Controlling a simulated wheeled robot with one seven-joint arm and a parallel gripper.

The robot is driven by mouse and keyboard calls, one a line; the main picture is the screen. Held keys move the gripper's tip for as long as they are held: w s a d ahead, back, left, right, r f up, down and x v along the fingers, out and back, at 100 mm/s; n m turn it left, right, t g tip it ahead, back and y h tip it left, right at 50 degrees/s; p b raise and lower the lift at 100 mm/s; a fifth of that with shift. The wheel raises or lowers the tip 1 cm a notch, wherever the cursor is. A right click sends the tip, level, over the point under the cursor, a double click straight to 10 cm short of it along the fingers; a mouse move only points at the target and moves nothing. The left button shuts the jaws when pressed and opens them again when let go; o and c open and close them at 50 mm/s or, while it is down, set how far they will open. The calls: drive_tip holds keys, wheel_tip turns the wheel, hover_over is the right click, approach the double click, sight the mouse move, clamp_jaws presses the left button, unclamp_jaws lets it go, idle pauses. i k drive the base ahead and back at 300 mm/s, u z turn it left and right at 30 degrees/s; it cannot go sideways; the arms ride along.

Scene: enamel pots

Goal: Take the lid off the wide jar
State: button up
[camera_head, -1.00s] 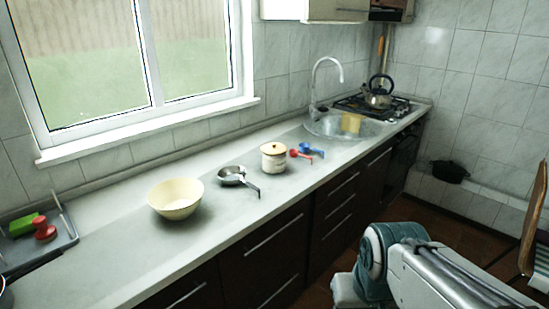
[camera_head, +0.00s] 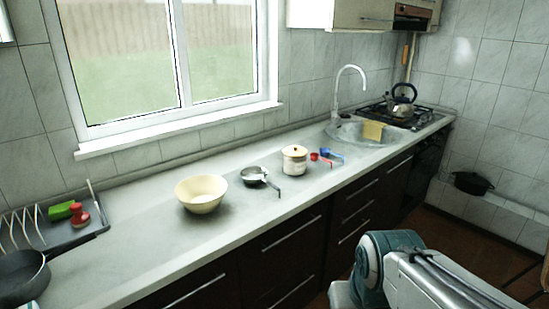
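The wide jar (camera_head: 294,164) is a short cream enamel pot standing upright on the counter, right of the middle. Its pale yellow lid (camera_head: 294,150) sits on top, with a small dark knob at its centre. My arm shows at the lower right, in front of the cabinets and well away from the jar. My gripper is outside the picture, so its state is hidden.
Left of the jar on the counter (camera_head: 130,268) are a small metal pan (camera_head: 253,174) and a cream bowl (camera_head: 201,194). Red and blue scoops (camera_head: 332,154) lie close on its right. A dish rack (camera_head: 70,232) and dark frying pan (camera_head: 22,276) are far left; the sink (camera_head: 352,132) is behind right.

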sight(294, 151)
drive_tip(key=u, duration=0.4)
drive_tip(key=k, duration=0.5)
drive_tip(key=z, duration=0.35)
drive_tip(key=i, duration=0.7)
drive_tip(key=z, duration=1.05)
drive_tip(key=i, duration=1.05)
drive_tip(key=u, duration=0.5)
drive_tip(key=i, duration=0.85)
drive_tip(key=u, duration=0.85)
